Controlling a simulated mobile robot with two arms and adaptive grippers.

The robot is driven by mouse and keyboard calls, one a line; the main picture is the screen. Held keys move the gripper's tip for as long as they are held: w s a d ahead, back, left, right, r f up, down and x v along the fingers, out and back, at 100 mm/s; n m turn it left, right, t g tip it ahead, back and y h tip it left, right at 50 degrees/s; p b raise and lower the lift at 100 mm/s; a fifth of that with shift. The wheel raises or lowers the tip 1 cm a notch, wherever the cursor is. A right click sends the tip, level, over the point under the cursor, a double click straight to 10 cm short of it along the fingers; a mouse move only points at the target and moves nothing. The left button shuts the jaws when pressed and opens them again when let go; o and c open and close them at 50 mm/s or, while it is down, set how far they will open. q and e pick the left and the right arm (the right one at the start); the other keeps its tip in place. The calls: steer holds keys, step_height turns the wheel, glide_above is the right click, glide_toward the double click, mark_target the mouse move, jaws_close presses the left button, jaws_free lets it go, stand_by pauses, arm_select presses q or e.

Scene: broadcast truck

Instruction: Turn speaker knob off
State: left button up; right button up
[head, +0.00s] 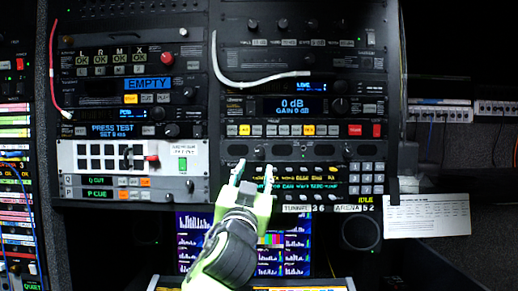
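My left gripper (253,174) is in front of the lower part of the middle rack. Its two pale green fingers are apart, with nothing visible between them. The fingertips are near a dark panel (305,152) with small round knobs, just above a row of lit yellow and green labels. I cannot tell from this view which knob is the speaker knob, or whether a fingertip touches one. A round dark speaker (361,233) is below the rack at the right. My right gripper is not in view.
Rack units with several buttons and knobs fill the wall, including a grey panel (133,158) at left. A paper sheet (427,216) hangs at right. A monitor (191,240) is behind my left arm.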

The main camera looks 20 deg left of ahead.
mark_target(259, 153)
arm_select(q)
steer(key=p+x, duration=0.4)
steer(key=x, duration=0.4)
steer(key=shift+w+a+r, duration=0.1)
steer(key=shift+w, duration=0.55)
jaws_close()
